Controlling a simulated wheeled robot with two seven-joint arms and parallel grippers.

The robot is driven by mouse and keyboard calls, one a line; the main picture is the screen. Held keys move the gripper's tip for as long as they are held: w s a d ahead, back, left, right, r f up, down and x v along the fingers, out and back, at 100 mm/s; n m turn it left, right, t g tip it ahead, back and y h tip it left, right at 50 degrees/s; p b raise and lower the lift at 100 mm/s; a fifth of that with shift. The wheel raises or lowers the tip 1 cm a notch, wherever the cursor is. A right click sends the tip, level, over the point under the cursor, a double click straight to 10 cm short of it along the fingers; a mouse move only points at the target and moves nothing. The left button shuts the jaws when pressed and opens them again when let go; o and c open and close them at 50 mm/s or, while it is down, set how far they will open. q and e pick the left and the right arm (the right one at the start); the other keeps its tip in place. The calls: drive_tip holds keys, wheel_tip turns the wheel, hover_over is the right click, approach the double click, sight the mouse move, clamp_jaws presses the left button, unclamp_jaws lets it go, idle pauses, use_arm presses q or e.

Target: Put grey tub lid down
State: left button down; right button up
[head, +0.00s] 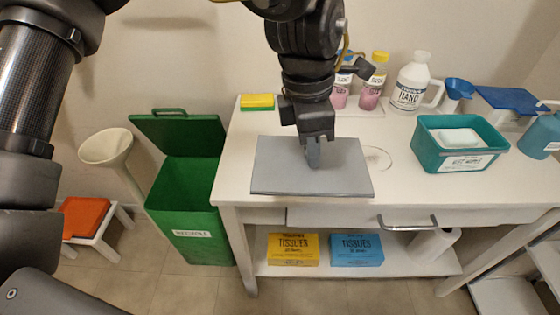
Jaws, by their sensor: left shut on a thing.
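The grey tub lid (279,172) is a flat rectangular plate near the left front of the white table, level or nearly so. My left gripper (314,158) comes down from above and is shut on the lid near its middle. The fingertips hide the spot where they grip. I cannot tell whether the lid's underside touches the tabletop or hangs slightly above it. My right gripper is not in view.
The white table (400,189) holds a yellow-green sponge (257,101), a teal tub (427,149), a white hand bottle (411,83) and pink bottles behind. An open green bin (184,200) stands left. Tissue boxes (293,248) lie on the lower shelf.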

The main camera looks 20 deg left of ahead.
sight(282, 138)
use_arm(q)
drive_tip(key=w+a+f, duration=0.2)
drive_tip(key=w+f, duration=0.1)
drive_tip(key=w+a+f, duration=0.2)
drive_tip(key=w+a, duration=0.1)
drive_tip(key=w+a+f, duration=0.2)
drive_tip(key=w+f, duration=0.1)
drive_tip(key=w, duration=0.1)
drive_tip(key=shift+w+a+f, duration=0.1)
drive_tip(key=shift+a+f, duration=0.25)
drive_tip(key=shift+a, duration=0.05)
drive_tip(key=shift+w+a+f, duration=0.25)
drive_tip(key=shift+f, duration=0.15)
drive_tip(key=f, duration=0.3)
drive_tip(key=shift+w+a+f, duration=0.2)
drive_tip(key=shift+f, duration=0.1)
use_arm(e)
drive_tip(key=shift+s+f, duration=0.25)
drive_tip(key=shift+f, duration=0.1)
